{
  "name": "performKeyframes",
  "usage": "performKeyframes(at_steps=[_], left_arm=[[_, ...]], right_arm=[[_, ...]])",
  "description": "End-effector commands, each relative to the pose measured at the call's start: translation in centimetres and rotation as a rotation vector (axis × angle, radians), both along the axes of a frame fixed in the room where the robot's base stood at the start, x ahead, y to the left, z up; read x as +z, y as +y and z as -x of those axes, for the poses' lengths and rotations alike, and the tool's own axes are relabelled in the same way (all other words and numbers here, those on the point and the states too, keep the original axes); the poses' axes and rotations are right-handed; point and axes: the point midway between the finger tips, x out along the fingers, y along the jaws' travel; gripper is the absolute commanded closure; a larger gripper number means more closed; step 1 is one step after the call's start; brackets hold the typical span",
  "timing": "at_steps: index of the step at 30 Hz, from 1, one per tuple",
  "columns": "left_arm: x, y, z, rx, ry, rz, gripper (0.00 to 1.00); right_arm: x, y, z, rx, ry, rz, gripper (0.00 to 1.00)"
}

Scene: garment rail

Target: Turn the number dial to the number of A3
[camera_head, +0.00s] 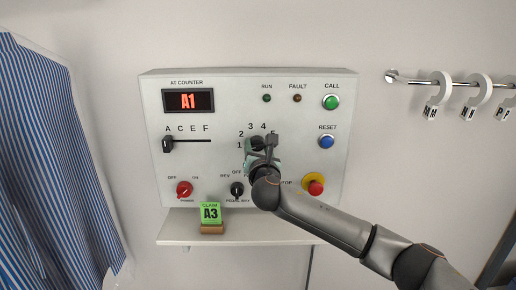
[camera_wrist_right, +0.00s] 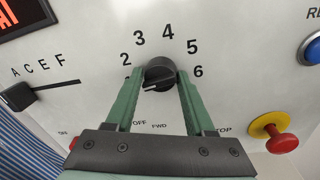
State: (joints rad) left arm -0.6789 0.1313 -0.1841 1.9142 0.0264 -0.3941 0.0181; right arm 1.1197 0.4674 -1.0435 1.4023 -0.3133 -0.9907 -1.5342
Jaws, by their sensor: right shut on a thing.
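The number dial (camera_wrist_right: 160,72) is a black round knob on the panel, with 2 to 6 printed around it in the right wrist view. A pale pointer line on it points to the lower left. My right gripper (camera_wrist_right: 159,82) has one green finger on each side of the dial and is shut on it. In the head view the right gripper (camera_head: 261,147) covers most of the dial, with 1 to 4 visible around it. The red display (camera_head: 188,101) reads A1. A green claim card (camera_head: 210,213) reading A3 stands on the ledge below. My left gripper is not in view.
A letter slider (camera_head: 168,145) stands at A. The red power knob (camera_head: 185,188), black pedal knob (camera_head: 237,189), yellow-ringed red stop button (camera_head: 315,185), blue reset (camera_head: 327,142) and green call button (camera_head: 331,102) surround the dial. Striped cloth hangs left; a rail with tags is right.

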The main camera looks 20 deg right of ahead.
Motion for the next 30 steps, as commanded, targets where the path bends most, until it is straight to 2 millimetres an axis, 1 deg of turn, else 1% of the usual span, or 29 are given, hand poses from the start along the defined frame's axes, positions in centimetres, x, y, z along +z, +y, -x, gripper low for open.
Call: performKeyframes(at_steps=[1,8,9,16,20,25,30], left_arm=[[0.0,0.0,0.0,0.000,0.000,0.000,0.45],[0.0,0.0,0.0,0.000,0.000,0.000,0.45],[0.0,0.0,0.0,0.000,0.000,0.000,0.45],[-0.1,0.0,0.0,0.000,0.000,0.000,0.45],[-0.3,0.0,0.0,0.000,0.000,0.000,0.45],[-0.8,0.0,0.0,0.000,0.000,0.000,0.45],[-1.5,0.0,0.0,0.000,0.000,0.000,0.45]], right_arm=[[-0.1,-0.1,0.0,-0.003,0.001,0.001,0.73],[-0.1,-0.2,0.0,-0.004,0.001,0.001,0.99],[-0.1,-0.2,0.0,-0.004,0.002,0.002,1.00],[-0.2,-0.2,0.0,-0.005,-0.003,-0.019,1.00],[-0.3,-0.2,0.0,-0.005,-0.016,-0.066,1.00],[-0.4,-0.2,0.0,-0.006,-0.046,-0.170,1.00],[-0.5,-0.2,0.0,-0.005,-0.087,-0.316,1.00]])
